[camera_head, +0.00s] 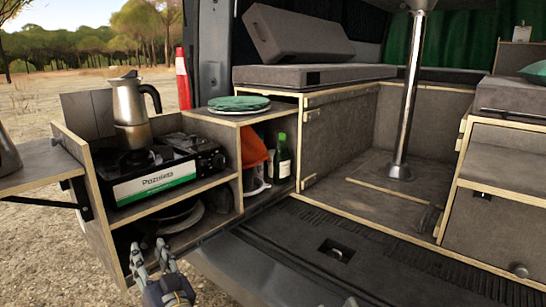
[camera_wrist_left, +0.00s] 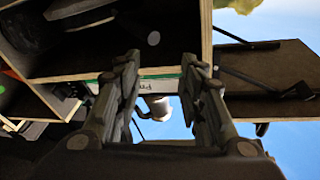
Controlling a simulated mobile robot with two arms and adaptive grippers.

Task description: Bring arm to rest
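My left gripper (camera_head: 151,255) is at the bottom left of the head view, in front of the lower shelf of the pull-out kitchen unit. Its two fingers are apart with nothing between them. In the left wrist view the open fingers (camera_wrist_left: 160,60) point at the unit, and the metal coffee pot (camera_wrist_left: 158,106) shows in the gap, well beyond them. I see no clear part of my right gripper.
The kitchen unit holds a coffee pot (camera_head: 131,104) on a camping stove (camera_head: 164,168), green plates (camera_head: 239,103), a bottle (camera_head: 282,160) and an orange cloth (camera_head: 254,147). A side shelf (camera_head: 40,166) juts left. A metal post (camera_head: 408,95) stands in the van.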

